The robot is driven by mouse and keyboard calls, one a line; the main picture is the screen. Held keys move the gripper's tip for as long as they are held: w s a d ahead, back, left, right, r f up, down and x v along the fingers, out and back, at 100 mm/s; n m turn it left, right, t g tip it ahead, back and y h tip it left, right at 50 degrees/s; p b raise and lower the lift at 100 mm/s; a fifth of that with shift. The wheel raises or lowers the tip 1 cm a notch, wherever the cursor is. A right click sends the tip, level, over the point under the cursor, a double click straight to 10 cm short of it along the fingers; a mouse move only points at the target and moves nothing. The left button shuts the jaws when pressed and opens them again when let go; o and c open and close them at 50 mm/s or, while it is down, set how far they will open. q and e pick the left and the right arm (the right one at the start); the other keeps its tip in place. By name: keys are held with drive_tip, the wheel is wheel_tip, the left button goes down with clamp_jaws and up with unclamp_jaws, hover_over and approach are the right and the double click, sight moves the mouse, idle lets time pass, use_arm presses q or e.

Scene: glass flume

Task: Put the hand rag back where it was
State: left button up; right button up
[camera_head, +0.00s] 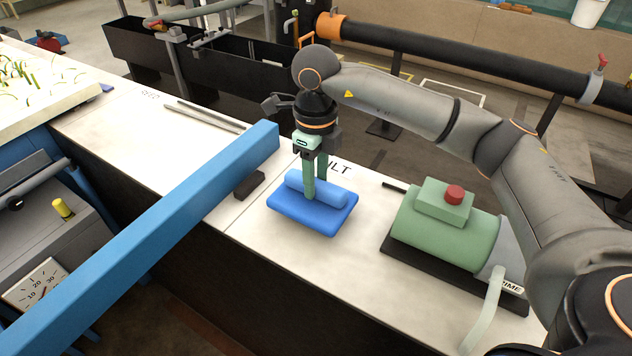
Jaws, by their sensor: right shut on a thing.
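The blue hand rag (312,213) is a flat pad with a paler rolled ridge across its top. It is on or just above the white bench top (330,270), in front of the printed letters "ULT", which are partly hidden. My right gripper (315,190) points down from above and is shut on the ridge of the rag. Its pale green fingers straddle the middle of the ridge. Whether the pad touches the bench is hard to tell. My left gripper is not in view.
A green pump motor (445,235) with a red button (454,195) stands to the right of the rag. A long blue beam (170,225) crosses on the left, with a small dark block (249,185) by its end. A metal rod (205,116) lies farther back. Bench in front of the rag is clear.

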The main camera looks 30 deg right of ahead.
drive_tip(key=shift+f, duration=0.9)
drive_tip(key=shift+f, duration=0.2)
drive_tip(key=o, duration=1.1)
drive_tip(key=shift+r, duration=0.15)
wheel_tip(320, 180, up, 12)
drive_tip(key=shift+r, duration=0.1)
